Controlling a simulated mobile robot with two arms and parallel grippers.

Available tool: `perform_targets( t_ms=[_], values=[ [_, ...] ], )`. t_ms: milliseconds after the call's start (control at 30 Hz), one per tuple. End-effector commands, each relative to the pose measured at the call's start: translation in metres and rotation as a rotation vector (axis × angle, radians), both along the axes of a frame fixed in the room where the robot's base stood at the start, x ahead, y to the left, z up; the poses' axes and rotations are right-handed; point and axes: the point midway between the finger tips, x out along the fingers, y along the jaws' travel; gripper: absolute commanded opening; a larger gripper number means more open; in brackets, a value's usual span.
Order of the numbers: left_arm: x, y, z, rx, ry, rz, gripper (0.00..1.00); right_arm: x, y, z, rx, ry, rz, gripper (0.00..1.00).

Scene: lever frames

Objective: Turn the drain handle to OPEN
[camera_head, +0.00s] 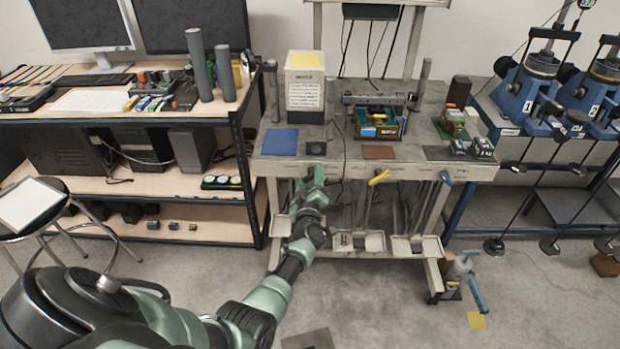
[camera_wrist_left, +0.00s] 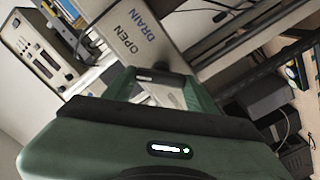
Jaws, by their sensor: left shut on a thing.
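My left gripper (camera_head: 313,178) is at the front edge of the workbench, left of the yellow and blue handles. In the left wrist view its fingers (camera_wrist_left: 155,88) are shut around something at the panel. What they hold is mostly hidden; it appears to be the drain handle, but its angle cannot be told. A pale panel (camera_wrist_left: 185,35) just beyond the fingers carries the words OPEN and DRAIN, seen tilted. My right gripper is in neither view.
A yellow handle (camera_head: 379,177) and a blue handle (camera_head: 445,178) hang on the bench's front edge. The bench top (camera_head: 345,172) bears a white box (camera_head: 305,62) and a blue mat (camera_head: 279,142). A stool (camera_head: 40,208) stands at the left. Floor at lower right is mostly clear.

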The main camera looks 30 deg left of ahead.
Motion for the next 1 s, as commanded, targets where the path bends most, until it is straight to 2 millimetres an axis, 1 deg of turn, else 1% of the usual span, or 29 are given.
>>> perform_targets(
  t_ms=[367,400,467,800,867,1000],
  values=[
    [-0.001,0.0,-0.001,0.007,0.007,-0.001,0.16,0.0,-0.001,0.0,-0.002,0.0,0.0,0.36],
    [-0.001,0.0,-0.001,0.007,0.007,-0.001,0.62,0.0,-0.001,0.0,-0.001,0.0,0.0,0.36],
    [0.0,0.0,-0.001,0.007,0.006,0.0,0.78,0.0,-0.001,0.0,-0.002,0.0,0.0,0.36],
    [-0.001,-0.001,0.0,0.005,0.004,-0.001,0.78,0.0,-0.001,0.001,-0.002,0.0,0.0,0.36],
    [-0.005,-0.004,-0.001,0.003,0.004,-0.001,0.78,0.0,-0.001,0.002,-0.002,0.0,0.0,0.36],
    [-0.022,-0.014,-0.001,0.002,0.006,-0.001,0.78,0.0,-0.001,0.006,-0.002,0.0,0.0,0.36]
  ],
)
